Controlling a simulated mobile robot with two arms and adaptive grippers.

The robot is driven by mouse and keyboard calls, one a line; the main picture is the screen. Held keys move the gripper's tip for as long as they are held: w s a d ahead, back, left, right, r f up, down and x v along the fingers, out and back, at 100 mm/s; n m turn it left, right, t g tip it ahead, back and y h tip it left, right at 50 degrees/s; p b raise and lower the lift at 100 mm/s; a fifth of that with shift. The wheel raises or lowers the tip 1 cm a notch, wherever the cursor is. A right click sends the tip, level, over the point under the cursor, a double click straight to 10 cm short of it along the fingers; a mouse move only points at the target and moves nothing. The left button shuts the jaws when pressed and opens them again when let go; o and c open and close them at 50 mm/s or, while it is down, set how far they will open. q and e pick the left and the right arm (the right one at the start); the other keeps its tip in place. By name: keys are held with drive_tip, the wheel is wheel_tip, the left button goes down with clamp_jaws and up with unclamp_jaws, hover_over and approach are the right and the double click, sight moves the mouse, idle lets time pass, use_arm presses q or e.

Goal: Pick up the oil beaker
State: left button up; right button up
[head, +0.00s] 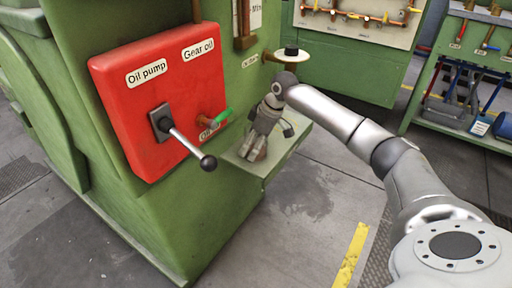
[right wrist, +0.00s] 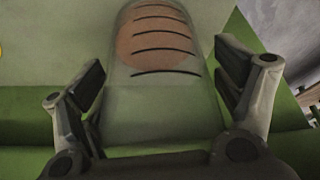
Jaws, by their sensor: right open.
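The oil beaker (right wrist: 160,95) is clear, with dark graduation lines and brown oil showing through it. In the right wrist view it fills the middle, between the two spread fingers of my right gripper (right wrist: 165,72). The fingers are open, one on each side of the beaker, with a gap visible on both sides. In the head view my right gripper (head: 257,148) is over a green shelf (head: 264,169) on the machine's side, and it mostly hides the beaker there. My left gripper is in neither view.
Left of my right gripper is a red panel (head: 125,105) labelled "Oil pump" and "Gear oil". A black-knobbed lever (head: 186,142) and a green-handled valve (head: 219,117) stick out from it. A round plate (head: 292,56) is behind my wrist. A tool rack (head: 470,80) stands at the far right.

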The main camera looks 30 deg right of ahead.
drive_tip(key=shift+s, duration=0.1)
drive_tip(key=c, duration=1.1)
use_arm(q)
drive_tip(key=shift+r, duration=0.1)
use_arm(e)
drive_tip(key=shift+r, duration=0.15)
drive_tip(key=shift+r, duration=0.25)
wheel_tip(320, 180, up, 3)
drive_tip(key=shift+s+r+p, duration=0.1)
drive_tip(key=shift+p, duration=0.7)
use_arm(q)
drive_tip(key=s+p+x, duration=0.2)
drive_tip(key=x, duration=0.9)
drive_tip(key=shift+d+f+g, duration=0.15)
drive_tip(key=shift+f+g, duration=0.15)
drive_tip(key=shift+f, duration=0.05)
use_arm(e)
drive_tip(key=s+d+r, duration=0.1)
drive_tip(key=s+r, duration=0.8)
drive_tip(key=s, duration=0.4)
drive_tip(key=shift+s+d, duration=0.25)
drive_tip(key=shift+d, duration=0.1)
